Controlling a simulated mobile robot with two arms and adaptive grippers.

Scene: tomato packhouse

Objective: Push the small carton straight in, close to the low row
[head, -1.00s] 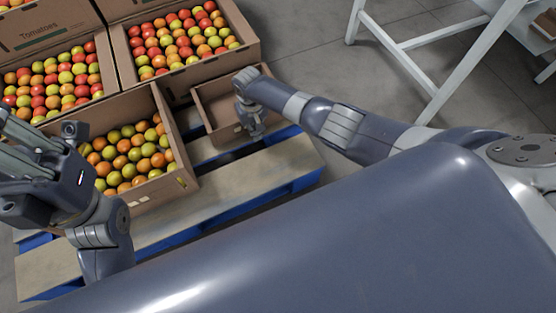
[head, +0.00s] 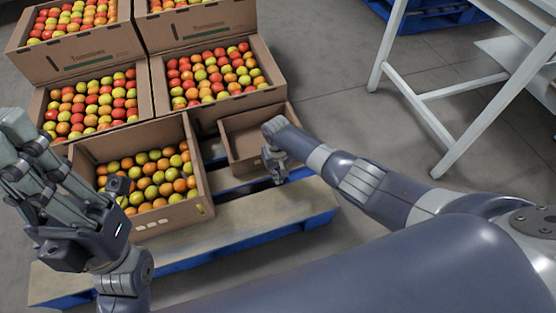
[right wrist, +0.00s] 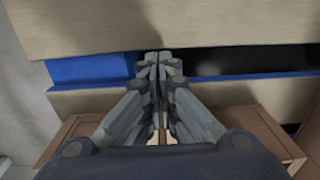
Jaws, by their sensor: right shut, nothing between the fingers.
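The small carton (head: 233,146) is brown, open-topped and empty as far as its inside shows. In the head view it stands upright on the pallet, right of a large tomato carton (head: 203,172). Behind it is the low row, whose right carton (head: 205,113) is full of tomatoes; I cannot tell if a gap lies between. My right gripper (head: 277,174) is shut and empty, pointing down at the small carton's near side. In the right wrist view its fingertips (right wrist: 159,62) are together above the pallet slats; contact cannot be told. My left gripper (head: 18,140) is raised at the left, its fingers apart and empty.
The wooden pallet (head: 262,212) with blue sides has bare slats in front of the cartons. More tomato cartons (head: 90,62) are stacked behind. A white metal stand (head: 415,105) is at the right, with open grey floor (head: 330,90) between it and the cartons.

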